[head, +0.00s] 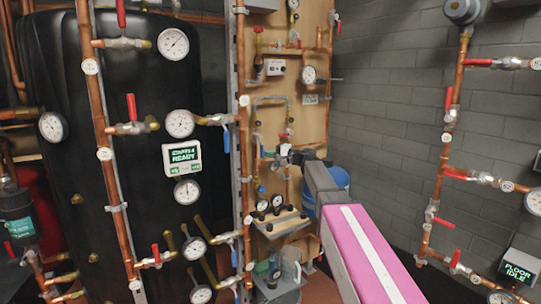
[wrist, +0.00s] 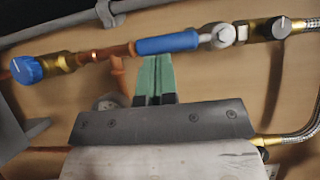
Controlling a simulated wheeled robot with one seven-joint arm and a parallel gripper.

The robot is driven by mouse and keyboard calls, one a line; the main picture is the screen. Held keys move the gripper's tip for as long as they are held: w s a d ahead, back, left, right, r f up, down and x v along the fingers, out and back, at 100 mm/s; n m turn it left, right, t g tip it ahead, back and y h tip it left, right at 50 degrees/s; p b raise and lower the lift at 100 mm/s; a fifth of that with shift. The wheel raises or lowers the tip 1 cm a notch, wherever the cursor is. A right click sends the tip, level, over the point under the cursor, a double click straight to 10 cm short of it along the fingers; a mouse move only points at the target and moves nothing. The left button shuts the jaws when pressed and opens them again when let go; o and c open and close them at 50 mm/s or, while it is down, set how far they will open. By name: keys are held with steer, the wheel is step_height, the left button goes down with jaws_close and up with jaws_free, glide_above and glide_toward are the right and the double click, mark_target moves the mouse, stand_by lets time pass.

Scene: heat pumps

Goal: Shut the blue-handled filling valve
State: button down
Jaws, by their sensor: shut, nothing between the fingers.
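The blue lever handle (wrist: 167,43) of the valve shows in the wrist view. It lies roughly in line with the copper pipe, and its pivot nut (wrist: 219,36) is at its right end on a brass body. My gripper (wrist: 154,62) has green fingers, held together with nothing between them. The fingertips are right at the lower edge of the handle, near its left half; I cannot tell whether they touch it. In the head view my gripper (head: 287,151) is in front of the wooden board, and the handle is too small to make out for certain.
A round blue knob (wrist: 27,70) sits on the pipe's left end. A braided hose (wrist: 305,100) curves down at the right. In the head view, gauges and a copper pipe (head: 240,110) stand left of my arm. The grey block wall (head: 390,130) is at the right.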

steer(key=shift+s+a+f+m, duration=0.1)
steer(key=shift+s+a+m, duration=0.1)
steer(key=shift+m, duration=0.2)
steer(key=s+a+r+m+t+y, duration=0.2)
steer(key=s+a+r+m+t, duration=0.2)
steer(key=a+m, duration=0.4)
steer(key=shift+s+m+t+y, duration=0.5)
steer(key=shift+m+t, duration=0.6)
steer(key=shift+m, duration=0.6)
steer(key=shift+s+r, duration=0.1)
steer(key=shift+r, duration=0.2)
steer(key=s+d+f, duration=0.5)
steer(key=s+f, duration=0.2)
steer(key=f, duration=0.3)
steer(key=shift+s+d, duration=0.2)
steer(key=shift+s, duration=0.05)
